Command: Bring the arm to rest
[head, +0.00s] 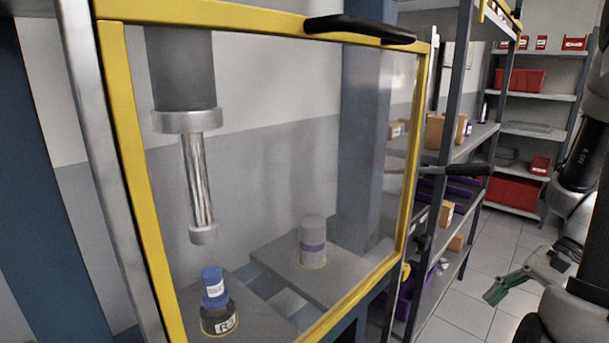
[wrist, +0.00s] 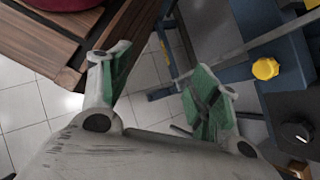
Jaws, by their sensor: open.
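My gripper (head: 503,287) shows at the right edge of the head view, beside my dark arm links, with a green finger pad over the tiled floor. In the wrist view my gripper (wrist: 160,78) has its two green-padded fingers spread apart. Nothing is between them, and floor tiles show through the gap. Much of my arm is cut off by the right edge of the head view.
A press with a yellow-framed clear guard (head: 137,190) fills the left. Behind it stand a blue part (head: 214,287) on a black base and a grey cylinder (head: 312,240). Shelving (head: 455,150) stands beyond. The wrist view shows a wooden top (wrist: 50,45) and yellow knob (wrist: 265,69).

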